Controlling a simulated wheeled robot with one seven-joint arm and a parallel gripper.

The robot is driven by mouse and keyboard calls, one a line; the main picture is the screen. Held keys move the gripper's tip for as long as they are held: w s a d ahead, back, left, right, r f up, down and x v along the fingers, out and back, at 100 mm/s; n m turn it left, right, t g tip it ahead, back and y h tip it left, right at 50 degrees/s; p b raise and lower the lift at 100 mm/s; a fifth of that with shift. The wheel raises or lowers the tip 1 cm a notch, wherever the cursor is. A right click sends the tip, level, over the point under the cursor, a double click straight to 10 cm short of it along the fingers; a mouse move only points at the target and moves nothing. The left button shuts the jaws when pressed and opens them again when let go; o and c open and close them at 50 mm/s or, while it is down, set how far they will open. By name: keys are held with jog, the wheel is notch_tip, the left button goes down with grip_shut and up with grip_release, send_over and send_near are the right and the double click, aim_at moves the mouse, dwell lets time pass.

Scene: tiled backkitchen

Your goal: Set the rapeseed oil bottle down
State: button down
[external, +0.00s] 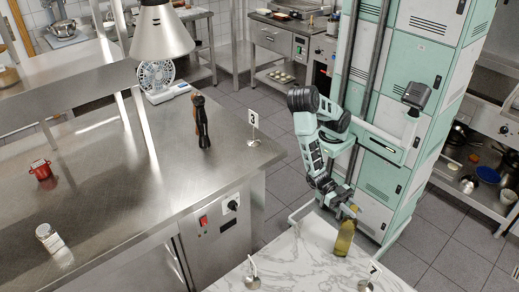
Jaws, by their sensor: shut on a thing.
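The rapeseed oil bottle (344,239) is yellow-green and looks upright, at the back edge of the white marble counter (305,262). My gripper (349,213) is shut on its upper part, which is partly hidden by the fingers. The arm reaches down to it from the upper left. I cannot tell whether the bottle's base touches the marble or hangs just above it.
Number stands (369,276) and (252,280) are on the marble. The steel counter (120,180) at left holds a dark pepper mill (202,122), a white fan (156,77), a red pot (41,170) and a shaker (46,236).

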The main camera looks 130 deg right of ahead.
jog(key=shift+r, duration=0.1)
jog(key=c, duration=1.1)
grip_release()
jog(key=shift+f, duration=0.2)
jog(key=shift+r, duration=0.2)
jog(key=d, duration=0.4)
jog(key=s+d, duration=0.1)
jog(key=d, duration=0.7)
jog(key=shift+s, duration=0.25)
